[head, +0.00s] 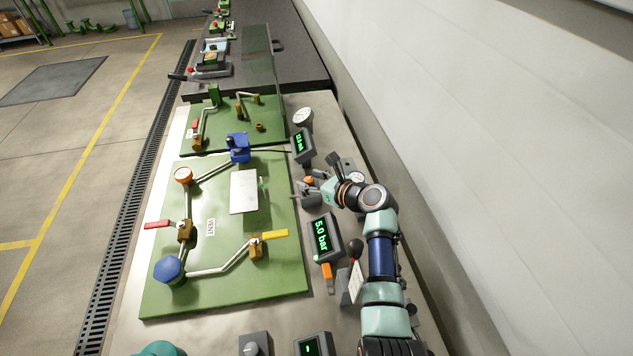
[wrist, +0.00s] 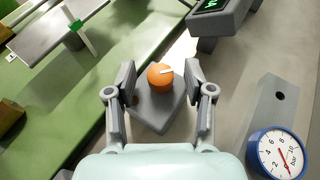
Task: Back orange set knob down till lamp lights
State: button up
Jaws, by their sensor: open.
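The orange set knob (wrist: 160,77) has a white pointer mark and sits on a grey block (wrist: 156,108) in the wrist view. My gripper (wrist: 160,82) is open, with one finger on each side of the knob and a visible gap at each side. In the head view my gripper (head: 312,189) is at the right edge of the green board, and the orange knob (head: 309,181) shows small beside it. I cannot make out a lamp for certain in either view.
A blue-rimmed dial gauge (wrist: 278,155) lies right of my gripper. A display reading 5.0 bar (head: 322,237) stands nearer on the bench, and another display (head: 301,146) stands beyond. The green board (head: 215,285) carries pipes and valves with red and yellow handles.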

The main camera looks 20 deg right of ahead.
jog(key=v, duration=1.1)
jog(key=shift+s, duration=0.4)
jog(key=shift+d+r, duration=0.1)
jog(key=s+a+r+n+g+h+p, duration=0.1)
jog(key=s+a+r+n+p, duration=0.1)
jog(key=a+r+n+p, duration=0.7)
jog(key=s+a+r+n+h+p, duration=0.1)
jog(key=s+a+r+n+p, duration=0.1)
jog(key=a+r+n+p, duration=0.7)
jog(key=s+a+r+n+h+p, duration=0.1)
jog(key=s+a+r+n+p, duration=0.1)
jog(key=s+r+n+p, duration=0.2)
jog(key=s+a+r+n+t+h+p, duration=0.1)
jog(key=s+r+n+p, duration=0.3)
jog(key=r+p, duration=0.5)
jog(key=s+a+r+n+h+p, duration=0.1)
jog(key=s+a+r+n+p, duration=0.3)
jog(key=r+p, duration=0.3)
notch_tip(320, 180, up, 5)
jog(key=shift+s+r+n+p, duration=0.3)
jog(key=shift+s+n, duration=0.15)
jog(key=shift+n, duration=0.35)
